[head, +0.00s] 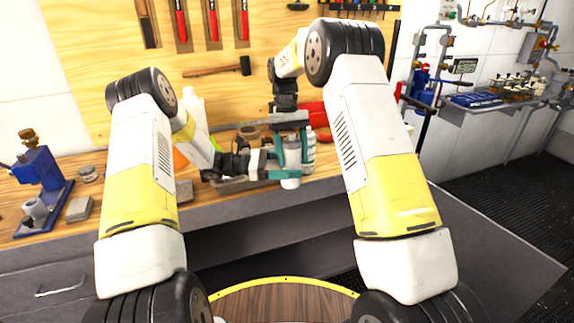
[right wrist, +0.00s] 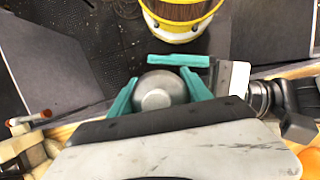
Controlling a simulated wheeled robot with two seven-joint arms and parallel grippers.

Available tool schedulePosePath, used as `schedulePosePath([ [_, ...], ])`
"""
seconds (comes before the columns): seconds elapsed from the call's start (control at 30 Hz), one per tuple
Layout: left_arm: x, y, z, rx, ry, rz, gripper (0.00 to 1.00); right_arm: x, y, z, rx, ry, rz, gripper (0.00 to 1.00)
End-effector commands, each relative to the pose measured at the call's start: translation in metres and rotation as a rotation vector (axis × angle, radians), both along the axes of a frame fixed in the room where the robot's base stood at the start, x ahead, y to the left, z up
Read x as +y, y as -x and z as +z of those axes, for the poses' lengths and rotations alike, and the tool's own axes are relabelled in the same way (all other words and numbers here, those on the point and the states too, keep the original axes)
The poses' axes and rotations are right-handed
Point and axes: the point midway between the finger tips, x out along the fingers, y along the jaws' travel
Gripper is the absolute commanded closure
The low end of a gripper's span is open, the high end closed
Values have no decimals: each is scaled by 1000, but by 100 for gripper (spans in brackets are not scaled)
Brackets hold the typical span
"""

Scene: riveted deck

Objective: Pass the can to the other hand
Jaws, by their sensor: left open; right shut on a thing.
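A grey-white can (head: 291,157) hangs upright in front of the workbench. My right gripper (head: 291,143) reaches down from above, its teal fingers shut on the can from both sides. In the right wrist view the can's round grey top (right wrist: 160,92) shows between those fingers. My left gripper (head: 284,172) comes in from the left at the can's lower part and is open. One of its teal fingers (right wrist: 178,60) passes on the near side of the can, with a small gap in the right wrist view. Its other finger is mostly hidden.
The wooden workbench (head: 100,182) runs behind the grippers. A white bottle (head: 195,112) and another bottle (head: 309,150) stand on it close behind my arms. A blue vise-like tool (head: 42,172) is at the left. Tools hang on the pegboard (head: 90,60).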

Motion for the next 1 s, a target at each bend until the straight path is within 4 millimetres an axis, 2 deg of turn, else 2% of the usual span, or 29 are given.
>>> schedulePosePath([
  [0.1, 0, 0, 0, 0, 0, 0, 19, 0, 0, 0, -1, 0, 0, 100],
  [0.5, 0, 0, 0, 0, 0, 0, 98, 0, 0, 0, -1, 0, 0, 100],
  [0.53, 0, 0, 1, -1, 1, -1, 100, 0, 0, 0, -1, 0, 0, 41],
  [0.63, 0, 0, 1, -1, 1, -1, 100, 0, 0, 0, -1, 0, 0, 21],
  [0.67, 0, 0, 1, -1, 1, -1, 100, 0, 0, 0, -1, 0, 0, 18],
  [1.0, 0, 0, 1, -1, 1, 0, 100, 1, -3, 5, -2, -1, 0, 18],
])
